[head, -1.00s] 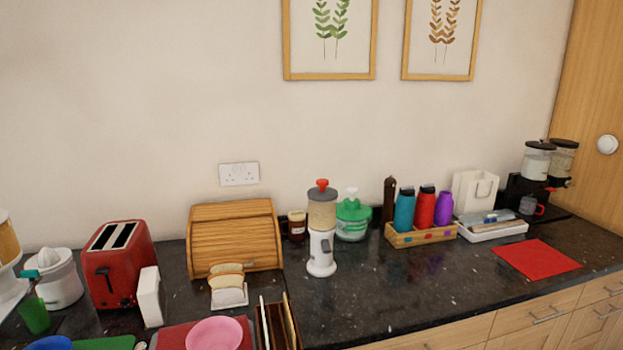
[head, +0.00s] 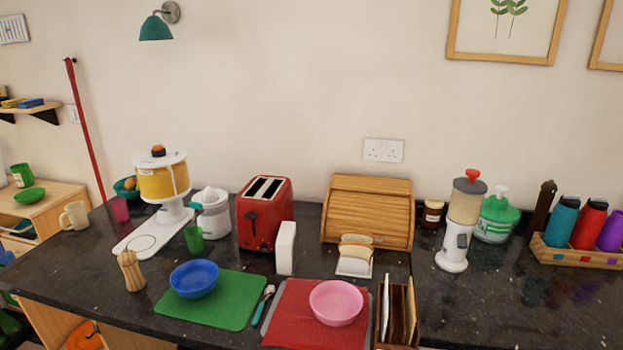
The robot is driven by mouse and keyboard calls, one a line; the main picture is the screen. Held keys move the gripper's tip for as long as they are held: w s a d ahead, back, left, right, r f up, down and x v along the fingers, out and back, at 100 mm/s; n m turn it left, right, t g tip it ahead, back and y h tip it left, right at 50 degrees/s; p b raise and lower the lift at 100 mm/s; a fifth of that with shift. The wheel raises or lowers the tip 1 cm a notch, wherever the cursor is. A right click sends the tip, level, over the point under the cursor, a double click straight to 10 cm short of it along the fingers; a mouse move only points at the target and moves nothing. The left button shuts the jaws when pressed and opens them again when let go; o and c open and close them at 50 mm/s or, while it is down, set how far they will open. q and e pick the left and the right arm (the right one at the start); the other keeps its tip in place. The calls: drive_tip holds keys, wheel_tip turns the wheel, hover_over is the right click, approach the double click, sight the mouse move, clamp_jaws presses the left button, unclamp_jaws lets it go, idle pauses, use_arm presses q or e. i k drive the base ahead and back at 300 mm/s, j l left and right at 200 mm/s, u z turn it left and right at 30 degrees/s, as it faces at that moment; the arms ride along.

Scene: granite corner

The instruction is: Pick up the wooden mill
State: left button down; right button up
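A light wooden mill (head: 131,271) with a narrowed waist stands upright near the front left of the dark granite counter (head: 75,263). It is left of the green mat (head: 236,314) and in front of the white base of the yellow dispenser (head: 163,181). A tall dark brown mill-shaped thing (head: 543,206) stands at the back right, beside the bottle crate. Neither of my grippers is in view.
A blue bowl (head: 194,279) sits on the green mat, close to the mill's right. A pink bowl (head: 336,302) sits on a red mat. A red toaster (head: 264,214), white juicer (head: 211,213) and green cup (head: 194,239) stand behind. Counter left of the mill is clear.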

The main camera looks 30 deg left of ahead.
sight(135, 282)
drive_tip(key=u, duration=1.95)
